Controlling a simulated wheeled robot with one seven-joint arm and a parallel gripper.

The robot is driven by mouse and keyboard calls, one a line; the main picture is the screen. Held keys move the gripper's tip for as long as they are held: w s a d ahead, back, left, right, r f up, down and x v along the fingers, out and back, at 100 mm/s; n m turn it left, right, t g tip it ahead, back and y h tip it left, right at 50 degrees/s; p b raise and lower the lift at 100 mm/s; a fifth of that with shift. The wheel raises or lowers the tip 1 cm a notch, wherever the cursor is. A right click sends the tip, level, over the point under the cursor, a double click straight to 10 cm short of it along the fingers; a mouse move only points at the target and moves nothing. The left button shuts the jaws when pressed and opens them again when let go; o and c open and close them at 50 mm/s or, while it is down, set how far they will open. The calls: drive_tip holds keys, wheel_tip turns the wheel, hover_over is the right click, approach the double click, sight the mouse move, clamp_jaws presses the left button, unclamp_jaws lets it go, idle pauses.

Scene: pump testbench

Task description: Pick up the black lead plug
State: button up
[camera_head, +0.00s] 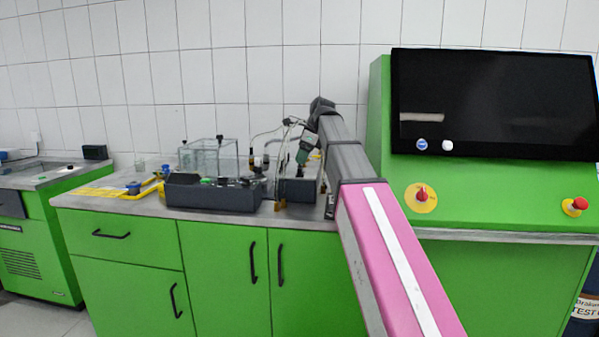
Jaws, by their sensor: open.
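I cannot single out the black lead plug; several small dark parts and thin cables (262,134) crowd the bench equipment, too small to tell apart. My arm reaches from the lower right up over the worktop and bends down at its dark wrist.
A dark grey tray-like box (212,197) and a clear tank (208,158) stand on the grey worktop. A yellow tray (118,191) lies at left. A green console (480,195) with a black screen (493,104) and red knobs stands close at right. A tiled wall is behind.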

sight(299, 166)
drive_tip(key=x, duration=0.4)
drive_tip(key=shift+d, duration=0.2)
clamp_jaws()
drive_tip(key=shift+r, duration=0.1)
